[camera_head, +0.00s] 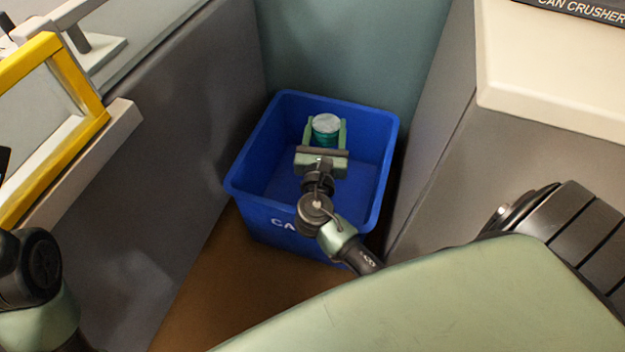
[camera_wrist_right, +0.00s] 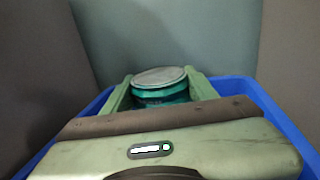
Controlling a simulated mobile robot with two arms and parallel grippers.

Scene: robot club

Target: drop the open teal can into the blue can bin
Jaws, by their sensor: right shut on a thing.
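The teal can (camera_head: 327,132) has a pale silvery end facing up and sits between the fingers of my right gripper (camera_head: 326,130). The gripper is shut on it. In the right wrist view the can (camera_wrist_right: 160,88) shows between the two green fingers (camera_wrist_right: 160,90). The blue can bin (camera_head: 262,205) stands on the brown floor, and the can and gripper are over its opening, seen against its inside. I cannot tell how far below the rim the can is. My left arm shows at the lower left, but its gripper is not in view.
A grey panel (camera_head: 190,120) stands left of the bin and a grey cabinet (camera_head: 440,160) with a cream top (camera_head: 550,70) stands right. A teal wall (camera_head: 350,45) is behind. A yellow frame (camera_head: 85,85) is at upper left. The CAN CRUSHER sign (camera_head: 580,8) is at upper right.

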